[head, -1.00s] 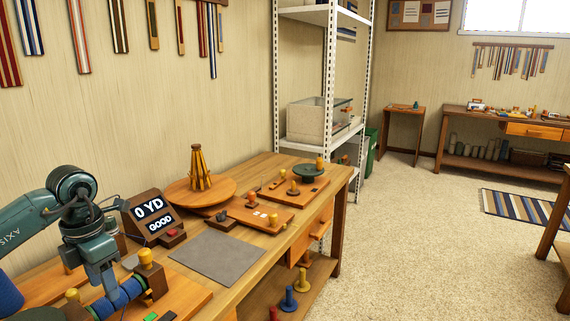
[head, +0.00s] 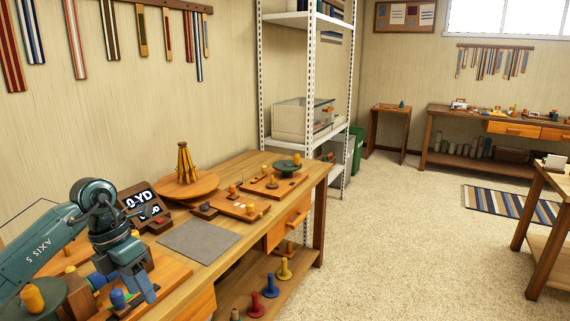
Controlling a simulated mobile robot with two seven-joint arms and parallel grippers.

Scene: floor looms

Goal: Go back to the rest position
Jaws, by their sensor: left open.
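My left gripper (head: 142,287) hangs at the lower left in the head view, above the near end of the wooden workbench (head: 228,268). It is open, and I see nothing between its fingers. A blue-topped spool (head: 118,298) stands just left of the fingers; whether they touch cannot be told. My left arm comes in from the left edge and partly hides the bench behind it. My right gripper is not in view.
White shelving (head: 312,130) stands behind. Coloured pegs (head: 270,285) stand on the lower shelf.

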